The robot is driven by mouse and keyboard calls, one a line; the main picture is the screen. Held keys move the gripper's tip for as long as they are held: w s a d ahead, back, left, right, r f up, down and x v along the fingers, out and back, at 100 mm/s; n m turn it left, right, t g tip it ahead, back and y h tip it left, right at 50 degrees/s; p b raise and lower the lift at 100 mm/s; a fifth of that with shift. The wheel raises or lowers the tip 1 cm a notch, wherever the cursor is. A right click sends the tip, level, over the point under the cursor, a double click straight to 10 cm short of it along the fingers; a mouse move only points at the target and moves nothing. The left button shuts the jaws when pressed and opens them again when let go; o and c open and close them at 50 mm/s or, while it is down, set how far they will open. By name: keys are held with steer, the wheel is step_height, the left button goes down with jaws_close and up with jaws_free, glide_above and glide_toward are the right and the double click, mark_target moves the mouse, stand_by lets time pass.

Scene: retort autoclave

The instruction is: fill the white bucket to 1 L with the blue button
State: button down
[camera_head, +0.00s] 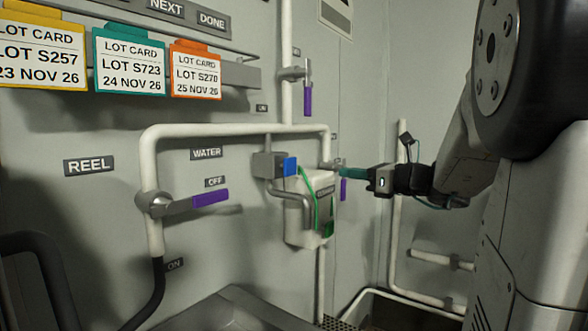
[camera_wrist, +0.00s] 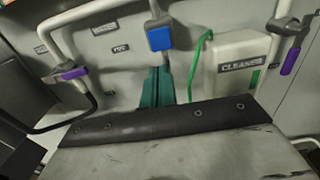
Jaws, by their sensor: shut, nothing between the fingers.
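The blue button (camera_head: 290,166) is on a grey dispenser box on the wall, beside the white pipe. It also shows in the wrist view (camera_wrist: 160,38), top centre. My gripper (camera_head: 342,171) has teal fingers and is shut and empty. In the head view it is right of the button, with the tips pointing left. In the wrist view its fingers (camera_wrist: 158,72) appear just below the button; I cannot tell the gap in depth. I see no white bucket in either view.
Purple valve handles (camera_head: 210,198) stick out along the pipes (camera_head: 235,129). A metal basin (camera_head: 235,305) is low in front. Lot cards (camera_head: 128,62) hang at upper left.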

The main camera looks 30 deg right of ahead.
mark_target(292, 165)
steer(key=x, duration=1.4)
steer(key=shift+f, duration=0.1)
steer(key=shift+x, duration=1)
steer(key=shift+w+a+r, duration=0.1)
steer(key=shift+w+r, duration=0.05)
steer(key=shift+r, duration=0.1)
stand_by(3.2)
steer(key=shift+s+d, duration=0.25)
steer(key=shift+s, duration=0.15)
steer(key=v, duration=1.3)
steer(key=shift+s+f, duration=0.15)
steer(key=shift+s, duration=0.05)
